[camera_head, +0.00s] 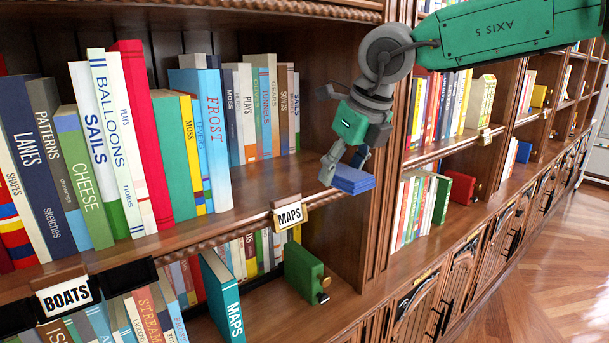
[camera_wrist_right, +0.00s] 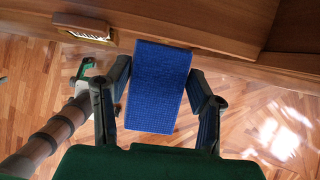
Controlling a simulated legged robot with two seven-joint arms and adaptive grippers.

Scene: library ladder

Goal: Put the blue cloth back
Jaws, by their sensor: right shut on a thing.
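The blue cloth (camera_head: 352,179) is a small folded rectangular pad. My right gripper (camera_head: 345,168) is shut on it and holds it in the air in front of the shelf upright, right of the MAPS label. In the right wrist view the blue cloth (camera_wrist_right: 158,85) sits between the two fingers of my right gripper (camera_wrist_right: 160,92), with a shelf edge just beyond it and the wood floor below.
Book-filled shelves (camera_head: 250,195) stretch along the left and back. A green box (camera_head: 304,268) stands on the lower shelf, a red one (camera_head: 461,187) farther right. The floor (camera_head: 540,260) at right is clear.

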